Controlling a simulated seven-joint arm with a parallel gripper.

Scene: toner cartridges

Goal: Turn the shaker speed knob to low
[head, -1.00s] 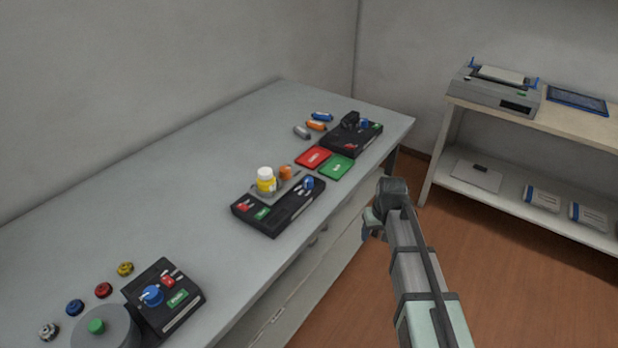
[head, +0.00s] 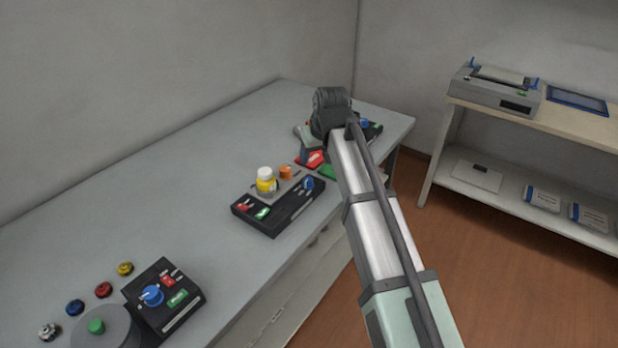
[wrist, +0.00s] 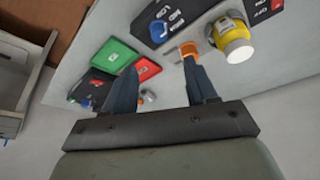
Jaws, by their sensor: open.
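Three black control boxes with blue knobs stand on the grey bench. The middle box (head: 285,213) carries a small tray with a yellow bottle (head: 265,180) and an orange item (head: 286,172); it looks like the shaker. Its blue knob (head: 308,184) is at its right end and also shows in the wrist view (wrist: 158,32). The knob's setting is too small to read. My gripper (wrist: 160,66) is open and empty, its two fingers apart above the bench. In the head view it hangs over the red mat, beyond the middle box, apart from the knob.
A red mat (wrist: 147,68) and a green mat (wrist: 115,55) lie between the middle and far boxes. The far box (head: 372,132) is partly hidden by my arm. A near box (head: 165,300) stands beside a round grey disc (head: 105,328) and several coloured knobs.

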